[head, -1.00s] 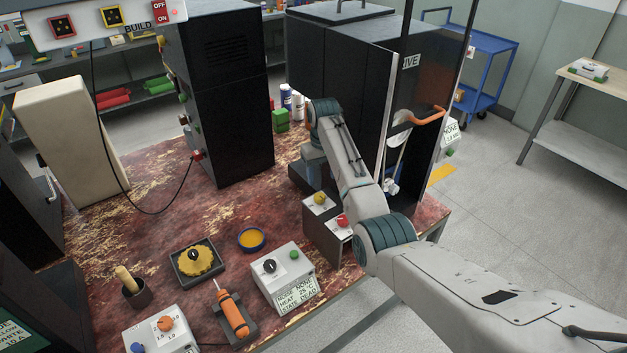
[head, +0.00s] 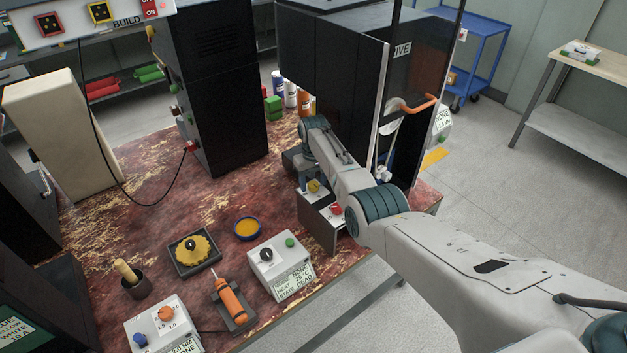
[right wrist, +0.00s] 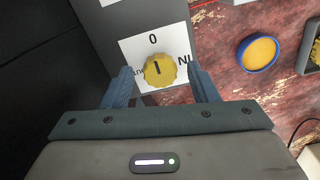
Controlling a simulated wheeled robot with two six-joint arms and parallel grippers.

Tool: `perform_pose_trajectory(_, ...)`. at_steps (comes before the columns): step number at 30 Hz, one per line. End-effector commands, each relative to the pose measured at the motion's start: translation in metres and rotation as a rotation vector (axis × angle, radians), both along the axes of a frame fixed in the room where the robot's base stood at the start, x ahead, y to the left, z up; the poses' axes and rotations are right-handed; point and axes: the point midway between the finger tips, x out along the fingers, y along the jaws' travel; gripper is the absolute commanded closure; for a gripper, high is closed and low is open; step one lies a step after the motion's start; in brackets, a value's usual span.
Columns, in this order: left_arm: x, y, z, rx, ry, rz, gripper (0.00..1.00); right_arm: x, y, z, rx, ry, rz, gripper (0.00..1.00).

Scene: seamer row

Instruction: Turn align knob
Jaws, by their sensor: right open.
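The yellow knob (right wrist: 158,70) sits on a white plate (right wrist: 130,47) marked with a 0 above it and partly hidden lettering at the sides. Its dark pointer line stands about upright, towards the 0. In the head view the yellow knob (head: 313,186) is on a grey box beside a red button (head: 336,209). My right gripper (right wrist: 160,82) is open, with one blue-grey finger on each side of the knob; I cannot tell if they touch it. In the head view my right gripper (head: 298,162) is beside the box, partly hidden by its arm. My left gripper is not in view.
A tall black cabinet (head: 340,65) stands just behind the right arm. A blue-rimmed yellow dish (head: 247,229), a white control box (head: 280,265) and an orange tool (head: 231,300) lie left of the arm on the stained bench top (head: 225,195).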

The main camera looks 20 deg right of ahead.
Motion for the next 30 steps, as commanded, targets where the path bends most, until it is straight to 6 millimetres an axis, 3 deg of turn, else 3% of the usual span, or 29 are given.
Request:
perform_pose_trajectory(8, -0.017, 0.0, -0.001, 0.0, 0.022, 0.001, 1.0, 0.0, 0.0, -0.001, 0.0, -0.001, 0.0, 0.46)
perform_pose_trajectory(15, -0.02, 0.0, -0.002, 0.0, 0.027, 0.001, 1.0, 0.0, 0.0, -0.001, 0.0, -0.001, 0.0, 0.9)
perform_pose_trajectory(30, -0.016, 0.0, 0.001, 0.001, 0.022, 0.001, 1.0, 0.0, 0.0, 0.0, 0.0, -0.001, -0.132, 0.9)
